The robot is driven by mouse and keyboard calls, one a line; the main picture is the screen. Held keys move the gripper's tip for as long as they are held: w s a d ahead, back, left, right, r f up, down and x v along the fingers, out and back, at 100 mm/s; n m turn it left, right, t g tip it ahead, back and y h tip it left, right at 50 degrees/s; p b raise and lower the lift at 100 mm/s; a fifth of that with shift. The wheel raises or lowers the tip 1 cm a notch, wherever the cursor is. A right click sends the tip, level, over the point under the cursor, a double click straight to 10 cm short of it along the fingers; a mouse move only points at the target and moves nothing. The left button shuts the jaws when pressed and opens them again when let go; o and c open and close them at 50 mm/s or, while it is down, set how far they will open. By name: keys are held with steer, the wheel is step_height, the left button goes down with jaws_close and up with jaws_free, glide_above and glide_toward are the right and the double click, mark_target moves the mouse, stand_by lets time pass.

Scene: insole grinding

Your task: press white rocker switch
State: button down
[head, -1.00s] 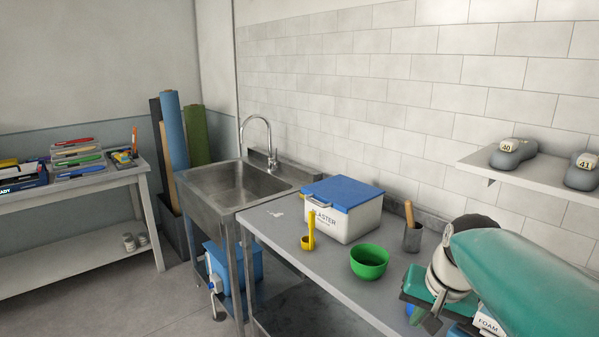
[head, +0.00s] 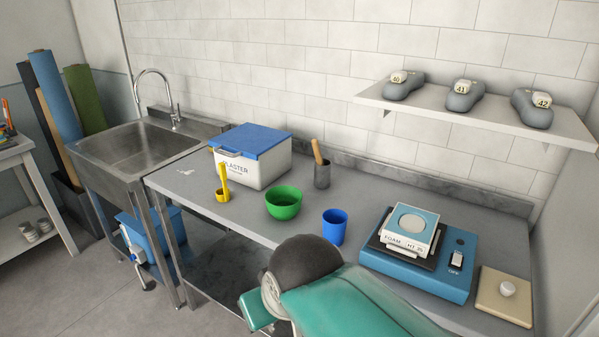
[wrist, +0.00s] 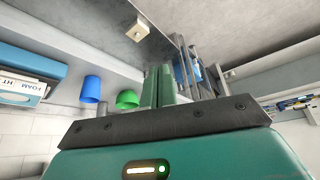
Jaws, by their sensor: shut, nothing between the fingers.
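A white rocker switch (head: 457,259) sits on the right part of a blue machine (head: 425,275), with an "OFF" label below it. The machine stands on the grey bench at the right in the head view. The left edge of the wrist view shows part of the machine (wrist: 38,66), but the switch is not visible there. My gripper (wrist: 158,86) shows in the wrist view with its two green fingers together and nothing between them. It is apart from the switch.
A white foam box (head: 408,238) lies on the machine. A beige plate with a white knob (head: 505,297) lies to its right. A blue cup (head: 334,226), green bowl (head: 284,202) and plaster box (head: 255,160) stand left. A shelf (head: 480,118) hangs above.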

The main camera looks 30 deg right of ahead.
steer(key=shift+d, duration=0.1)
steer(key=w+d+r+m+g, duration=0.1)
steer(key=w+d+r+m, duration=0.3)
steer(key=d+m, duration=0.5)
steer(key=m+g, duration=0.5)
steer(key=m, duration=1.7)
glide_above(459, 255)
steer(key=shift+a+f, duration=0.1)
steer(key=shift+f, duration=0.3)
step_height(459, 255, down, 14)
steer(key=shift+f, duration=0.1)
